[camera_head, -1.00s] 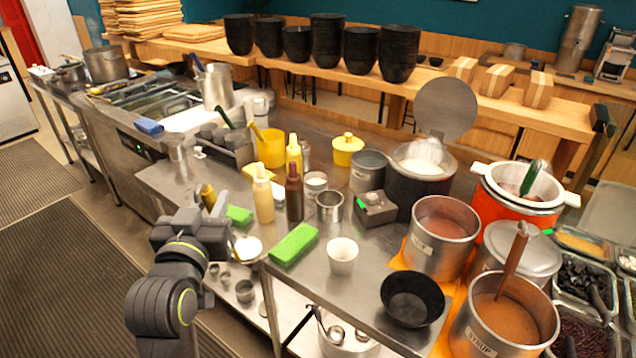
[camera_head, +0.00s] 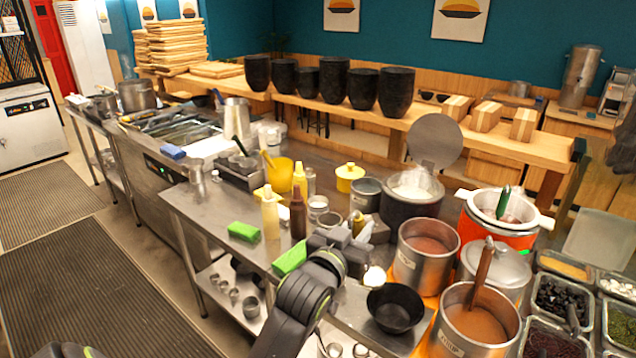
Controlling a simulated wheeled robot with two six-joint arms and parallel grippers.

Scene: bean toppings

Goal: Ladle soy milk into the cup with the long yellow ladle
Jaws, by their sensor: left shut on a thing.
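My left gripper (camera_head: 345,243) is shut on the yellow ladle (camera_head: 357,222), above the steel counter. The ladle's handle end sticks up past the jaws, and its pale, whitish bowl (camera_head: 374,277) hangs to the lower right, left of the black bowl. I cannot tell how full it is. The soy milk pot (camera_head: 411,212), dark with white contents and a raised round lid, stands behind and to the right of the gripper. The white cup is hidden, probably behind my left arm. My right gripper is not in view.
A black bowl (camera_head: 395,308) sits by the counter's front edge. Steel pots of brown liquid (camera_head: 426,250) stand to the right, one labelled syrup (camera_head: 478,320). A green sponge (camera_head: 290,258), a brown bottle (camera_head: 298,214) and a yellow bottle (camera_head: 270,214) are to the left.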

